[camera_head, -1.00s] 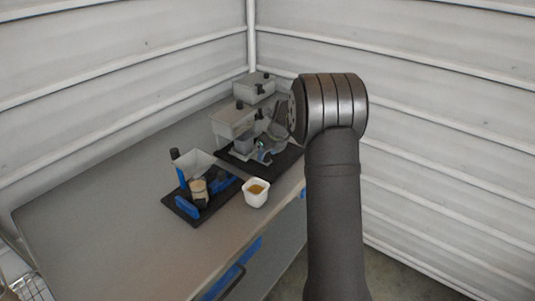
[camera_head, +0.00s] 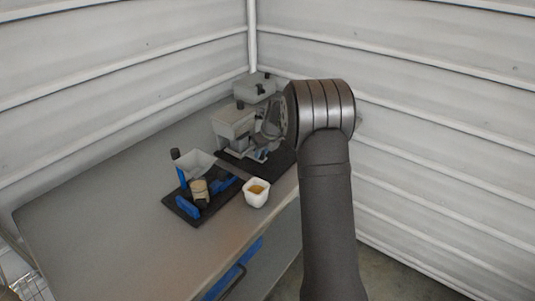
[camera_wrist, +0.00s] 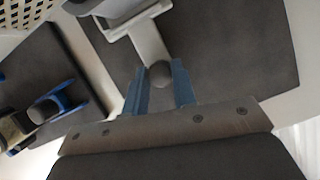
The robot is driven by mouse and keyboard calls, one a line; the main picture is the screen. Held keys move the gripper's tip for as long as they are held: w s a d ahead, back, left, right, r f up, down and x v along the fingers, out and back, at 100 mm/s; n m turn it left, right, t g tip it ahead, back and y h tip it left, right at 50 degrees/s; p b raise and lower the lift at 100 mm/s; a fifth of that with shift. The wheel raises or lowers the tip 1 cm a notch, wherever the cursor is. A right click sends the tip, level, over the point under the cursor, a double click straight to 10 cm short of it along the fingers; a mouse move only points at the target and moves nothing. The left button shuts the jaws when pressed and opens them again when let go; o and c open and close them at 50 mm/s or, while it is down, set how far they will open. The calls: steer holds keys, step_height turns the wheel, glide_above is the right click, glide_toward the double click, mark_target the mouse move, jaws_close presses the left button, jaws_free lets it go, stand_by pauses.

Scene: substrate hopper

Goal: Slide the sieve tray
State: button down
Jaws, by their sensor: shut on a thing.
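The sieve tray (camera_wrist: 148,38) shows in the wrist view as a light grey frame with a stem ending in a round dark knob (camera_wrist: 160,74). My gripper (camera_wrist: 160,82) has its blue fingers on either side of this knob and is shut on it. The tray's far end runs under a grey body at the top of the wrist view. In the head view the grey hopper unit (camera_head: 233,120) stands on a dark mat (camera_head: 283,158). My wrist there hides most of the tray and the fingers.
A second dark base (camera_head: 183,206) with a hopper, blue parts and a tan-topped jar (camera_head: 199,188) stands to the left. A white bowl (camera_head: 256,201) with orange-brown contents is near the table's front edge. A grey lidded box (camera_head: 254,90) is behind. The table's left is bare.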

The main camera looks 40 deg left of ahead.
steer(key=shift+a, duration=1.15)
steer(key=c, duration=1.2)
jaws_free()
steer(key=shift+o, duration=0.2)
steer(key=shift+r, duration=0.1)
steer(key=v, duration=1.7)
steer(key=shift+r, duration=0.15)
